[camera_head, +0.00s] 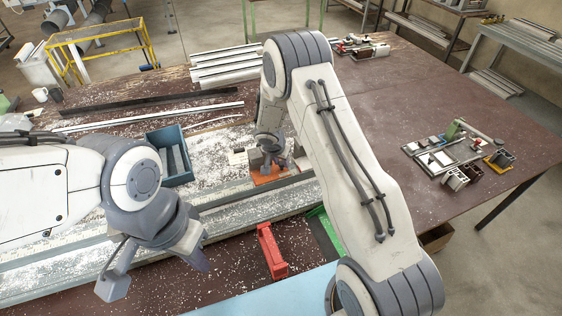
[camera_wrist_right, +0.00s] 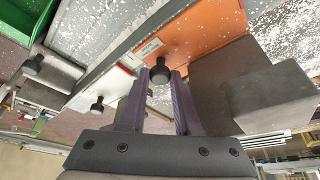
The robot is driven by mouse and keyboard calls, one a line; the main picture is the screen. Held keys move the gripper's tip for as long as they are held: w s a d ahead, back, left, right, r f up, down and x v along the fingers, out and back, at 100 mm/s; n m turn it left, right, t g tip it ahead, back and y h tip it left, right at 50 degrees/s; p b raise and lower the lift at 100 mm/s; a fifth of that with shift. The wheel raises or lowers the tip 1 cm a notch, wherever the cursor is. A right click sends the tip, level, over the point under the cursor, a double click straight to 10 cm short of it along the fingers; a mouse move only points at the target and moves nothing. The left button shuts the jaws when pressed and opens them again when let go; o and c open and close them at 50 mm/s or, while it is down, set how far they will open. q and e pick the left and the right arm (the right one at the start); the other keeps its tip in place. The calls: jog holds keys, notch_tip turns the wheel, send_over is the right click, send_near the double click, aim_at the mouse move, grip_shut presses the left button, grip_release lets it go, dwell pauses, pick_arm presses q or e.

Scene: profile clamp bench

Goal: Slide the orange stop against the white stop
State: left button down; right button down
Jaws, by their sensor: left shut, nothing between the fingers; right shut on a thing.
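The orange stop (camera_head: 268,178) is on the bench under my right gripper (camera_head: 272,160). In the right wrist view, its orange plate (camera_wrist_right: 208,28) carries a black knob, and my right gripper (camera_wrist_right: 160,88) is shut on that knob. The white stop (camera_wrist_right: 88,88), a white plate with its own black knob, lies beside the orange plate on its left in that view. Their facing edges look close, but I cannot tell if they touch. I cannot make out the white stop in the head view. My left gripper (camera_head: 152,276) is shut and empty, left of the red block.
A long metal rail (camera_head: 235,213) crosses the bench. A red block (camera_head: 271,250) stands in front of it, and a blue bin (camera_head: 170,157) stands behind. A green bin (camera_wrist_right: 22,28) is near the rail. White chips litter the bench. Clamp parts (camera_head: 455,155) lie at the right.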

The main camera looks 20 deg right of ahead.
dwell(0.8)
jog(key=d+b, duration=0.2)
jog(key=d, duration=0.1)
jog(key=shift+w+d+f, duration=0.1)
jog(key=shift+d+b, duration=0.2)
jog(key=shift+b, duration=0.1)
jog(key=shift+r, duration=0.2)
jog(key=c, duration=0.9)
grip_release()
jog(key=b+v, duration=0.2)
jog(key=v, duration=0.8)
jog(key=shift+r, duration=0.15)
